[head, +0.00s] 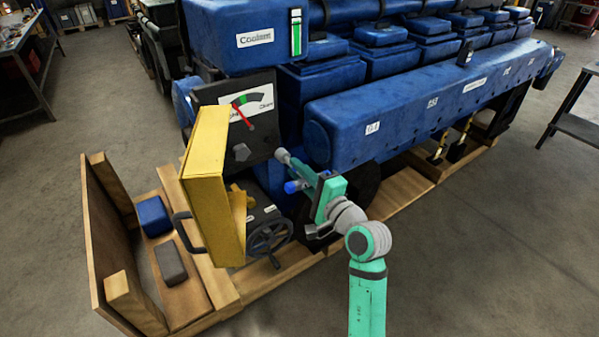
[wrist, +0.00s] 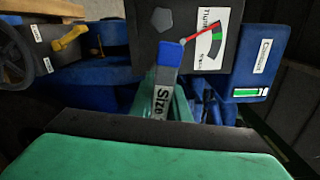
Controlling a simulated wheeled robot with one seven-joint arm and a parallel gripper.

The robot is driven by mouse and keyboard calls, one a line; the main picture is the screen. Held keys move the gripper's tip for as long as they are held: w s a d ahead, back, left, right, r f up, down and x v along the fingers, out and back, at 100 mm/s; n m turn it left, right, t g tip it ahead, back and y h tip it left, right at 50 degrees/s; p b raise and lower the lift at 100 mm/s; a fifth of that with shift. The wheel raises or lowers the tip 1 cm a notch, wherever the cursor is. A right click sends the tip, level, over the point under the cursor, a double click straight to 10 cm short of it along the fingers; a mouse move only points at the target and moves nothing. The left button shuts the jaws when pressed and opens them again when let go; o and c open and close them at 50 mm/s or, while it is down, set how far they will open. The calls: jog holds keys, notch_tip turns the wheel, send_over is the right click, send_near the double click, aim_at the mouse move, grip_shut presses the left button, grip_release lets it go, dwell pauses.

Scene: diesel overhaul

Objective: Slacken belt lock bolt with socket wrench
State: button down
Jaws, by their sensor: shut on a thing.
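My gripper (head: 314,186) is in front of the engine's front end, right of the gauge panel, shut on the socket wrench. In the wrist view the wrench (wrist: 163,92) is a grey bar marked "Size", with a blue end (wrist: 175,53); the rest of the label is cut off. In the head view its grey end (head: 283,157) points up and left toward the panel. A grey five-sided bolt head (head: 242,152) sits on the dark panel below the gauge (head: 246,108); it also shows in the wrist view (wrist: 162,18). The wrench end appears apart from it. The red needle lies beside the green band.
A yellow hinged cover (head: 210,190) stands open left of the panel. A black handwheel (head: 268,238) is below. A wooden crate (head: 105,240) holds a blue and a grey block. The blue engine (head: 400,110) fills the back.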

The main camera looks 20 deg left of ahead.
aim_at(285, 158)
jog(key=m, duration=0.3)
jog(key=shift+w+a+m, duration=0.15)
jog(key=shift+a+m, duration=0.1)
jog(key=shift+m, duration=0.05)
jog(key=m, duration=0.4)
jog(key=shift+w+a, duration=0.15)
jog(key=shift+a, duration=0.05)
jog(key=m, duration=0.4)
jog(key=shift+w+a+m, duration=0.2)
jog(key=shift+a+m, duration=0.05)
jog(key=shift+m, duration=0.15)
jog(key=m, duration=0.3)
jog(key=shift+w+a, duration=0.1)
jog(key=shift+a, duration=0.1)
jog(key=shift+w+a+m, duration=0.3)
jog(key=shift+w+a, duration=0.75)
jog(key=shift+a, duration=0.2)
jog(key=shift+r, duration=0.1)
